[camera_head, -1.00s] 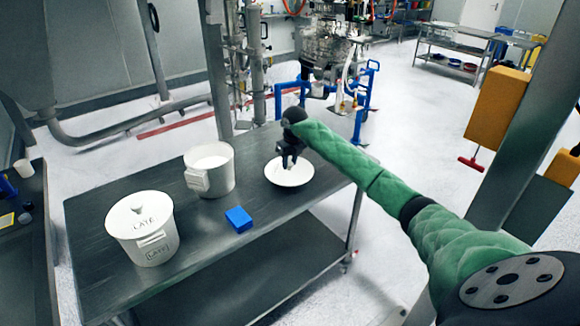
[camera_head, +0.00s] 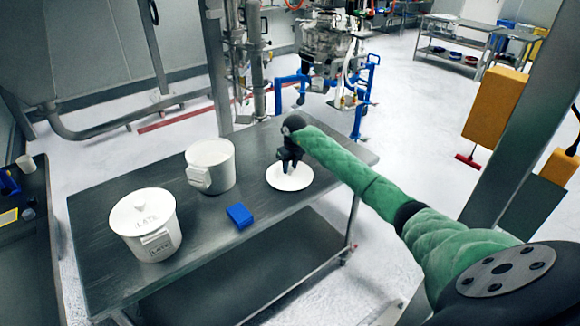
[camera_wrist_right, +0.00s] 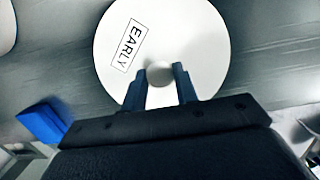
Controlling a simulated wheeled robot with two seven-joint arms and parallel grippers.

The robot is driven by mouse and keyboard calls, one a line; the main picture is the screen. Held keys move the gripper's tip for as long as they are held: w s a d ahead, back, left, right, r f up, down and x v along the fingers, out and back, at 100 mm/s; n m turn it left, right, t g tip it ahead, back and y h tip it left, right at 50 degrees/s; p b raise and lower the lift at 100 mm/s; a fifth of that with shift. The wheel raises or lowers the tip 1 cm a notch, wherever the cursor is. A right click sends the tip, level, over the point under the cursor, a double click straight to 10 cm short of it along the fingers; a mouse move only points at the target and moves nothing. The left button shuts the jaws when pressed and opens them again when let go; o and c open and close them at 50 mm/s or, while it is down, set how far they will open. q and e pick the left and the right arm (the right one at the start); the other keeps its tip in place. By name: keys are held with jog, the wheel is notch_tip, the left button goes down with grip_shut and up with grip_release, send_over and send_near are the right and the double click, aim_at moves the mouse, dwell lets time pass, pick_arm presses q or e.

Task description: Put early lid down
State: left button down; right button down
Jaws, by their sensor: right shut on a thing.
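The early lid (camera_head: 290,178) is a white disc at the right part of the metal table in the head view. In the right wrist view the lid (camera_wrist_right: 205,45) carries an "EARLY" label and a round knob. My right gripper (camera_head: 288,166) is over the lid, and its two fingers (camera_wrist_right: 160,85) are shut on the knob. The lid looks level and at or very near the table top; I cannot tell if it touches. An open white pot (camera_head: 211,168) stands to its left. My left gripper is not in view.
A blue block (camera_head: 239,216) lies between the pots and the early lid, near the front edge. The table (camera_head: 190,255) is bare in front of the open pot.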

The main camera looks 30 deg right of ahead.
aim_at(292, 169)
jog(key=c, duration=1.1)
grip_release()
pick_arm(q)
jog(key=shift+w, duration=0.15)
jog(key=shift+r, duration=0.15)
pick_arm(e)
jog(key=shift+r, duration=0.1)
jog(key=shift+r, duration=0.15)
jog(key=r+b, duration=0.1)
jog(key=r, duration=0.2)
jog(key=s+r+b, duration=0.1)
jog(key=r, duration=0.1)
jog(key=shift+d+r+b, duration=0.1)
jog(key=shift+r+b, duration=0.1)
jog(key=shift+b, duration=0.15)
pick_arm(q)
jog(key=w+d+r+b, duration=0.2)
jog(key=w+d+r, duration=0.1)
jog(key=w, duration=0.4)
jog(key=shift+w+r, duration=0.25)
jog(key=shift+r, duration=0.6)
pick_arm(e)
jog(key=shift+s+r, duration=0.2)
jog(key=shift+r, duration=1.35)
jog(key=shift+s+r, duration=0.2)
jog(key=shift+r, duration=1.35)
